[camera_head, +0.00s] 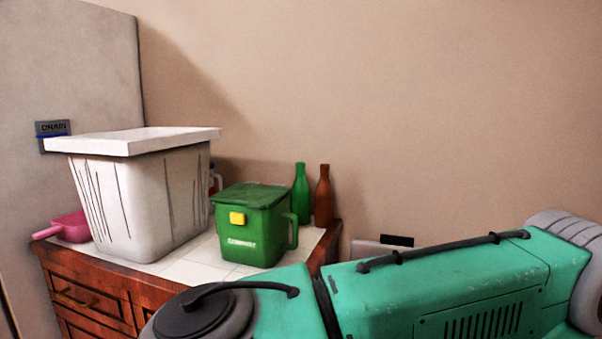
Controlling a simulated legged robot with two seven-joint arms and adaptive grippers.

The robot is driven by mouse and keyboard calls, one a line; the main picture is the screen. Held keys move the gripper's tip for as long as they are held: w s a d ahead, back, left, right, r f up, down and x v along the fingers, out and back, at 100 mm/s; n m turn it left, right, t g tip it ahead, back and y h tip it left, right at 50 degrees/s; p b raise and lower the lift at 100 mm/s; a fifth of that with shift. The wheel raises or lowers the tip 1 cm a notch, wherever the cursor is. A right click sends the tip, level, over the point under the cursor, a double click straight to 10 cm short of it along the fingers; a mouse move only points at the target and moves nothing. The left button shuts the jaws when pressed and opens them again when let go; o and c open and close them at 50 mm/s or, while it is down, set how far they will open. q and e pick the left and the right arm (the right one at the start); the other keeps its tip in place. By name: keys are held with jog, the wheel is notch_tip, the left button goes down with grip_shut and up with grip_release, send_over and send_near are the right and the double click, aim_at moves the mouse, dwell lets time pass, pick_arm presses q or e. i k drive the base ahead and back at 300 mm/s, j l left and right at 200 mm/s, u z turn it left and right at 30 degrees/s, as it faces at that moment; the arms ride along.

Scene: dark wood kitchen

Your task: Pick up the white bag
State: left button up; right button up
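A large white, bin-shaped thing (145,200) with a wide flat rim and dark crease-like lines stands upright on the left of the tiled counter. It is the only large white item there, but I cannot tell whether it is the bag, a bag-lined bin or a plain bin. Its inside is hidden. My teal arm crosses the lower right of the view, well in front of the counter. Neither gripper shows, so nothing is seen touching the white thing.
A green compost bin (252,228) with a handle stands right of it. A green bottle (300,198) and a brown bottle (323,200) stand behind. A pink scoop (70,227) lies left. A pale object (375,250) sits right of the wooden cabinet (95,300).

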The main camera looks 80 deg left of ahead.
aim_at(144, 193)
jog(key=u, duration=0.4)
jog(key=l+u, duration=0.1)
jog(key=u, duration=0.35)
jog(key=k+u, duration=0.1)
jog(key=u, duration=0.7)
jog(key=i+u, duration=0.15)
jog(key=u, duration=1.6)
jog(key=k+j+z, duration=0.2)
jog(key=z, duration=0.25)
jog(key=k+j+z, duration=0.2)
jog(key=z, duration=0.3)
jog(key=k+z, duration=0.3)
jog(key=z, duration=0.15)
